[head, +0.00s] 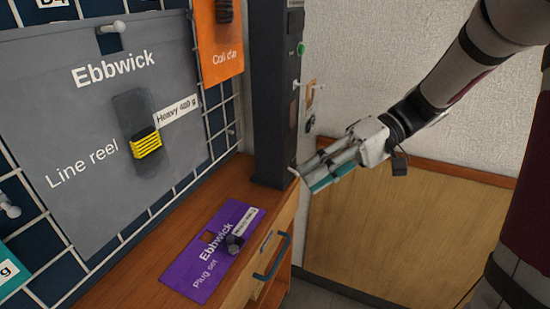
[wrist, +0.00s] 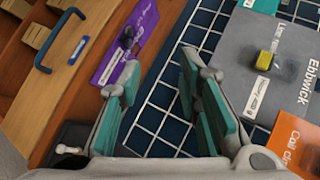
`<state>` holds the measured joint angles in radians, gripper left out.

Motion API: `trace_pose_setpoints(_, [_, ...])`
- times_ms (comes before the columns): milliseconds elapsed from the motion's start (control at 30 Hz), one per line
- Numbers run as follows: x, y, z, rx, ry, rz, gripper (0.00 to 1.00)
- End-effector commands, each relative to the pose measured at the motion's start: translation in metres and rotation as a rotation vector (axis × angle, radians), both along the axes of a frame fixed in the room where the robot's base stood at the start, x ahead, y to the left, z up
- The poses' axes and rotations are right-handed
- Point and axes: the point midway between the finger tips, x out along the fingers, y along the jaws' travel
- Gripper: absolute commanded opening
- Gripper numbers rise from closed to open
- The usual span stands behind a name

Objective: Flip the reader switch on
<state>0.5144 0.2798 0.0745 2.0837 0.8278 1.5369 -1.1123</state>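A dark upright post (head: 273,100) stands at the right end of the wooden bench, with a green button (head: 301,48) on its right face. I cannot tell for sure which part is the reader switch. A small pale lever-like tip (head: 293,172) shows low on the post, close to my fingertips. In the wrist view a pale knob (wrist: 68,149) on a dark block is at the lower left, outside my fingers. My gripper (head: 308,176) is beside the lower right face of the post. In the wrist view my gripper (wrist: 160,65) is open, with nothing between its teal-padded fingers.
A purple Ebbwick card (head: 213,250) lies on the bench (head: 140,255). A grey Line reel card (head: 80,120) and an orange card (head: 221,50) hang on the wire grid. A drawer with a blue handle (head: 271,257) is below. A wooden panel (head: 390,230) stands behind my gripper.

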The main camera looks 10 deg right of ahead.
Motion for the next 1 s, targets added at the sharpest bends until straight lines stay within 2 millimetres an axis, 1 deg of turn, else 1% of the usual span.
trace_pose_setpoints(33, [0.018, -0.010, -0.026, 0.079, -0.021, -0.021, 0.32])
trace_pose_setpoints(100, [0.039, -0.023, -0.045, 0.185, -0.075, -0.049, 0.32])
trace_pose_setpoints(167, [0.056, -0.037, -0.063, 0.272, -0.129, -0.081, 0.32])
trace_pose_setpoints(200, [0.068, -0.047, -0.075, 0.328, -0.170, -0.107, 0.32])
trace_pose_setpoints(267, [0.083, -0.064, -0.094, 0.406, -0.234, -0.150, 0.32])
trace_pose_setpoints(300, [0.092, -0.076, -0.106, 0.455, -0.279, -0.181, 0.32])
trace_pose_setpoints(400, [0.109, -0.105, -0.135, 0.555, -0.391, -0.261, 0.32])
trace_pose_setpoints(500, [0.120, -0.128, -0.156, 0.621, -0.486, -0.329, 0.32])
trace_pose_setpoints(600, [0.126, -0.144, -0.169, 0.656, -0.552, -0.375, 0.32])
trace_pose_setpoints(733, [0.129, -0.151, -0.174, 0.674, -0.587, -0.399, 0.32])
trace_pose_setpoints(867, [0.133, -0.140, -0.170, 0.675, -0.590, -0.398, 0.32])
trace_pose_setpoints(1000, [0.141, -0.119, -0.165, 0.674, -0.588, -0.395, 0.32])
